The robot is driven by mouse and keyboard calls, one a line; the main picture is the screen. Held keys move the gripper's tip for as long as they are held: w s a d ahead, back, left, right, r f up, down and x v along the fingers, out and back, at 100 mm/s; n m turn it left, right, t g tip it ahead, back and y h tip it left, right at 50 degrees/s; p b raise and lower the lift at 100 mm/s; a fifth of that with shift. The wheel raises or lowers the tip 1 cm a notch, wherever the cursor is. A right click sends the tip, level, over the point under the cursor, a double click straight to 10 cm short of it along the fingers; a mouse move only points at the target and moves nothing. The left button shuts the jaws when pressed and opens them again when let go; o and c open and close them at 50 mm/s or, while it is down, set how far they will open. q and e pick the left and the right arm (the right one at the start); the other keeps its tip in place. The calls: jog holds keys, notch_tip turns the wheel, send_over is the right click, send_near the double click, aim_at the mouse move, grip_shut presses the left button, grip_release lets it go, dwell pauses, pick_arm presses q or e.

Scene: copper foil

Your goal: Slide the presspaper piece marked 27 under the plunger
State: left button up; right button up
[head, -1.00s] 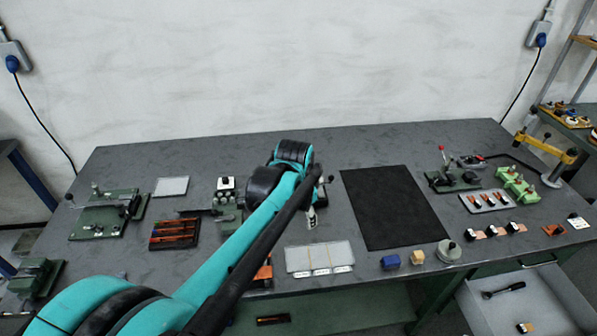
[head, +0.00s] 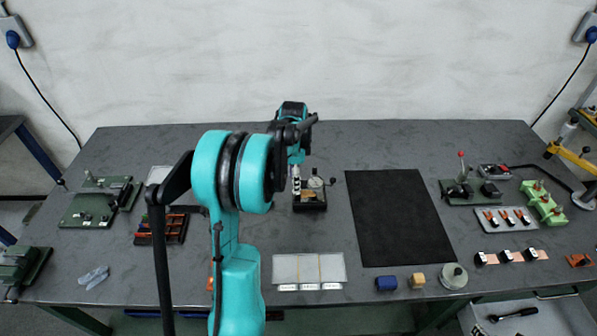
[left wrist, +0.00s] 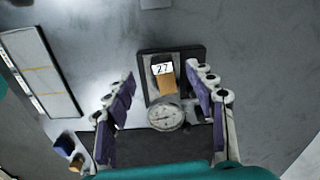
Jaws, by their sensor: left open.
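The dial gauge (head: 316,183) stands on a small black base (head: 310,207) in the middle of the bench. It also shows in the left wrist view (left wrist: 166,116). The presspaper piece (left wrist: 167,84), tan with a white label reading 27, lies on the base beside the dial, partly overlapped by it in the left wrist view. The plunger is hidden, so I cannot tell whether the piece is under it. My left gripper (left wrist: 165,84) is open, with purple-padded fingers on either side of the piece and dial, apparently touching neither. My right gripper is not in view.
A divided tray (head: 309,268) with white labels lies in front of the gauge. A black mat (head: 398,220) lies to its right. A blue block (head: 386,283), a tan block (head: 417,280) and a round weight (head: 453,277) stand at the front edge. The bench behind the gauge is clear.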

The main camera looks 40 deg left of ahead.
aim_at(305, 192)
pick_arm(q)
jog(key=f, duration=0.2)
jog(key=f+b, duration=0.1)
jog(key=f, duration=0.1)
jog(key=shift+w+f, duration=0.2)
jog(key=shift+f, duration=0.6)
grip_shut()
jog(key=shift+s+r+m, duration=0.1)
jog(key=shift+r+m, duration=0.05)
jog(key=shift+m, duration=0.55)
jog(key=shift+w+d+b, duration=0.3)
jog(key=shift+w+d, duration=0.2)
jog(key=shift+d, duration=0.05)
dwell(0.6)
dwell(0.5)
